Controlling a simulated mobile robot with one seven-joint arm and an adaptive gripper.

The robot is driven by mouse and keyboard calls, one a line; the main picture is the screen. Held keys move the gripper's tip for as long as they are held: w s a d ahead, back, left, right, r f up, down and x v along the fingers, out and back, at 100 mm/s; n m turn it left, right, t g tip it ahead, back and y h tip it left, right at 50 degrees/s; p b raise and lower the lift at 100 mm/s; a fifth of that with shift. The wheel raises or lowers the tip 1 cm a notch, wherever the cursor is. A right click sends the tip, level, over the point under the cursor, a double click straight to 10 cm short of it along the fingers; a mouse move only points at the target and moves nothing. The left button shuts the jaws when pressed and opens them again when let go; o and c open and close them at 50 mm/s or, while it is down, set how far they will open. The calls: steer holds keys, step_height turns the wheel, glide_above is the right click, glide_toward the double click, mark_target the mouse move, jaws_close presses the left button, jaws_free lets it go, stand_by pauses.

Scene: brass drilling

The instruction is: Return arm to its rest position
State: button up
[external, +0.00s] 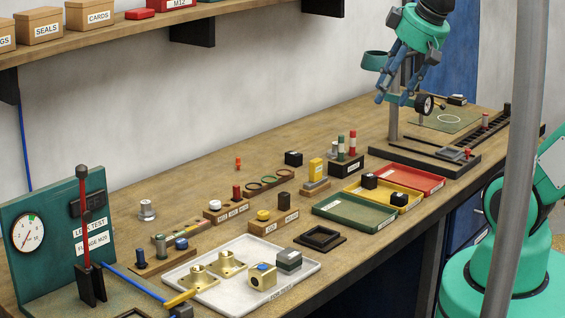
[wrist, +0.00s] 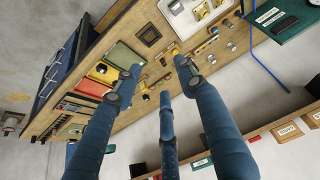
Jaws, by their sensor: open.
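My gripper (external: 400,92) hangs from my green wrist at the upper right of the external view, high above the back right part of the workbench (external: 205,165). Its blue fingers are spread, with nothing seen between them. The gripper also shows in the wrist view (wrist: 160,76), with three blue fingers reaching towards the bench, which looks turned over there. In the external view the gripper overlaps the grey stand (external: 395,105); I cannot tell the gap. My upper arm links are cut off by the top edge, and a grey post partly hides my base.
A white tray (external: 225,290) holds brass parts. Green (external: 350,222), yellow (external: 408,206) and red (external: 425,178) trays lie along the front edge. A leak test panel (external: 60,215) stands at left. A shelf (external: 110,35) with boxes runs along the wall.

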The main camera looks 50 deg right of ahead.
steer(key=shift+s+d+f+m, duration=0.1)
steer(key=shift+s+f+m, duration=0.1)
steer(key=shift+s+f, duration=0.3)
steer(key=shift+s+f+m, duration=0.2)
steer(key=shift+s+f, duration=0.05)
steer(key=shift+s, duration=0.35)
step_height(320, 180, down, 12)
steer(key=b, duration=1.2)
steer(key=o, duration=0.7)
